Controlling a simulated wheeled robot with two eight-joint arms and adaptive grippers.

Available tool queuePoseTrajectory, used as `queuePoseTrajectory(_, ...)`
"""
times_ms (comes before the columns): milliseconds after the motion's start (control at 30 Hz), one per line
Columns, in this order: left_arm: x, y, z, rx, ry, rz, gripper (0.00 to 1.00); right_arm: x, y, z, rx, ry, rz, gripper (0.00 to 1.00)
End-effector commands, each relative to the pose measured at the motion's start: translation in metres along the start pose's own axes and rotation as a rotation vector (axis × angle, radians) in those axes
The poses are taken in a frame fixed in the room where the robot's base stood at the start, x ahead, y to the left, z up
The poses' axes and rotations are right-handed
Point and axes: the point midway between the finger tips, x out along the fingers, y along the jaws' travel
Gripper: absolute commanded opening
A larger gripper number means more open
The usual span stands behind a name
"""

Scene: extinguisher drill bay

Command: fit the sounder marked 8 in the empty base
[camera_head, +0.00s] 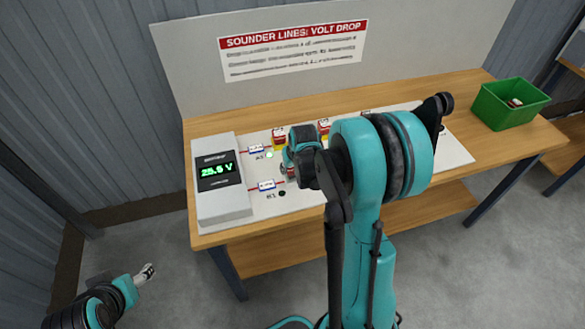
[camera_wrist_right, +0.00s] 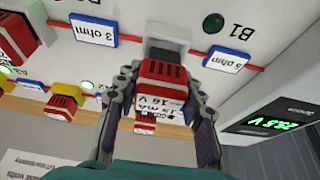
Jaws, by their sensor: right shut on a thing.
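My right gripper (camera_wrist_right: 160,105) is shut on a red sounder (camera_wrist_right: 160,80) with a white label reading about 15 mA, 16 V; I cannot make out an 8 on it. The sounder is right at a grey base (camera_wrist_right: 168,40) between the 5 ohm and 3 ohm tags; I cannot tell whether it is seated. In the head view the right gripper (camera_head: 291,168) is over the board's left part, and my arm hides much of the board. My left gripper (camera_head: 146,272) is low at the left, away from the bench; its jaw opening is unclear.
A meter (camera_head: 220,178) reading about 25.5 V stands at the board's left end. Other red sounders (camera_head: 279,136) sit on the board's back row. A green bin (camera_head: 510,103) with a small item inside stands at the bench's right. B1's lamp (camera_wrist_right: 213,22) is dark green.

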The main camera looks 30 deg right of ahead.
Motion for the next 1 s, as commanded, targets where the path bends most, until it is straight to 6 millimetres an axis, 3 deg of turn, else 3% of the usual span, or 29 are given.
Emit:
queuePoseTrajectory(600, -0.02, 0.0, -0.014, 0.0, 0.0, 0.0, 0.63, -0.031, 0.0, -0.013, 0.0, 0.0, 0.0, 0.06)
queuePoseTrajectory(1000, -0.02, 0.0, -0.014, 0.0, 0.0, 0.0, 0.63, -0.032, 0.0, -0.013, 0.0, 0.0, 0.0, 0.06)
